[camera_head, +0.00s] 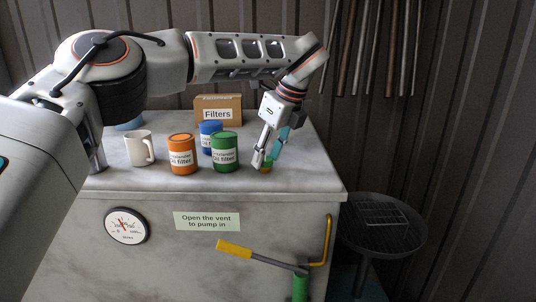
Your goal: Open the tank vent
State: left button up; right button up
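My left gripper (266,160) reaches down from above to the right part of the tank's grey top. A small green and yellow fitting (268,164), perhaps the vent, shows at its fingertips and is partly hidden by them. A teal part (282,138) shows just behind the fingers; I cannot tell what it belongs to. I cannot tell whether the fingers grip the fitting. A label (207,221) on the tank (180,270) front reads "Open the vent to pump in". My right gripper is not in view.
On the top stand a white mug (139,149), orange (181,154), green (225,152) and blue (208,128) oil filter cans, and a Filters box (218,113). A gauge (126,226) and yellow-handled pump lever (235,249) are on the front. A round grill (382,225) stands right.

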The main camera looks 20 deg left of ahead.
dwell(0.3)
pick_arm(q)
jog(key=v, duration=1.2)
